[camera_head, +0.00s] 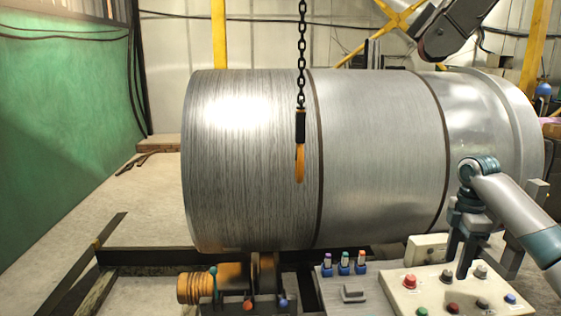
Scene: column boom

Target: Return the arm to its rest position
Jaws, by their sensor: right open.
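My right arm comes in from the right side of the head view. Its gripper (487,262) points down over the right part of a cream control panel (405,300). A red button (410,281) sits on the panel to the left of the gripper. My left gripper is not in view.
A large metal cylinder (380,150) lies across the middle behind the panel. An orange motor (212,286) stands at the lower left. Open floor (130,205) lies left of the cylinder.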

